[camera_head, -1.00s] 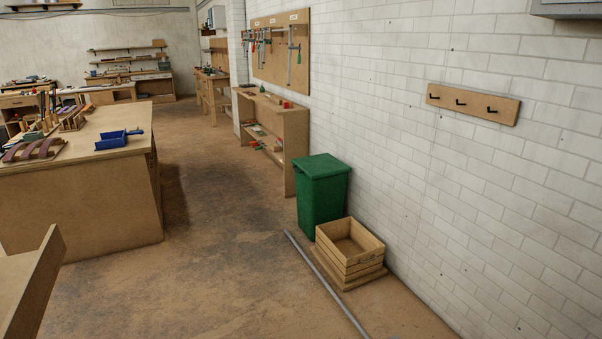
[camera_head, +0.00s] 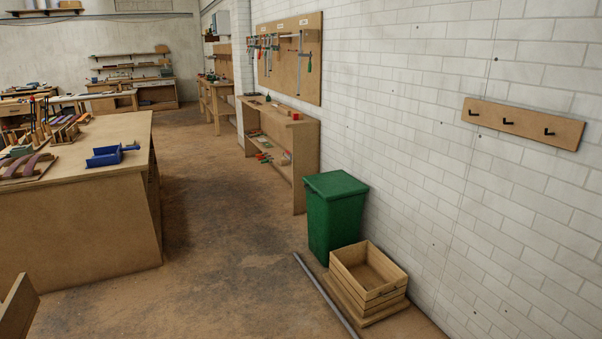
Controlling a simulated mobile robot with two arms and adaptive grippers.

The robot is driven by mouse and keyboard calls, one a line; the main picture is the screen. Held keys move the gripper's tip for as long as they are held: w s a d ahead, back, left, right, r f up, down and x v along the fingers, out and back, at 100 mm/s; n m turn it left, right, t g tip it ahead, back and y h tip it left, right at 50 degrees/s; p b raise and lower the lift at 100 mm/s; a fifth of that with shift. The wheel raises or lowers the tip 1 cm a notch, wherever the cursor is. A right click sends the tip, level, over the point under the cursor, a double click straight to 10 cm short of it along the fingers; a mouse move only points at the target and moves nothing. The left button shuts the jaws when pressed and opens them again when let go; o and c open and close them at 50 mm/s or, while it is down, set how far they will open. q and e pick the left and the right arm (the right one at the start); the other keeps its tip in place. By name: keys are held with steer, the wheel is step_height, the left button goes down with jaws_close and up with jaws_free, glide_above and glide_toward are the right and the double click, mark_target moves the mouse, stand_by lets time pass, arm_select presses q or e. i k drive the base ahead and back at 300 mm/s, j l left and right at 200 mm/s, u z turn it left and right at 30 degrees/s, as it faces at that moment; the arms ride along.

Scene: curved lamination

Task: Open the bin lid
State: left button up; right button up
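The green bin (camera_head: 335,222) stands upright on the floor against the white brick wall, right of the middle of the head view. Its green lid (camera_head: 335,185) is shut on top. Neither of my grippers shows in the view, so I cannot see whether they are open or shut.
A wooden crate (camera_head: 357,292) stands on a flat board right in front of the bin. A grey pipe (camera_head: 322,292) lies on the floor to their left. A shelf unit (camera_head: 299,166) stands behind the bin. A large workbench (camera_head: 82,224) is at left; the floor (camera_head: 228,235) between is clear.

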mark_target(332, 186)
steer(key=i+j+u, duration=0.45)
steer(key=i, duration=0.45)
steer(key=i+l+u, duration=0.1)
steer(key=i+u, duration=0.4)
steer(key=i, duration=0.45)
steer(key=i+z, duration=0.1)
steer(key=i, duration=0.55)
steer(key=i+j+z, duration=0.15)
steer(key=i, duration=0.45)
steer(key=i+j+z, duration=0.1)
steer(key=i, duration=0.55)
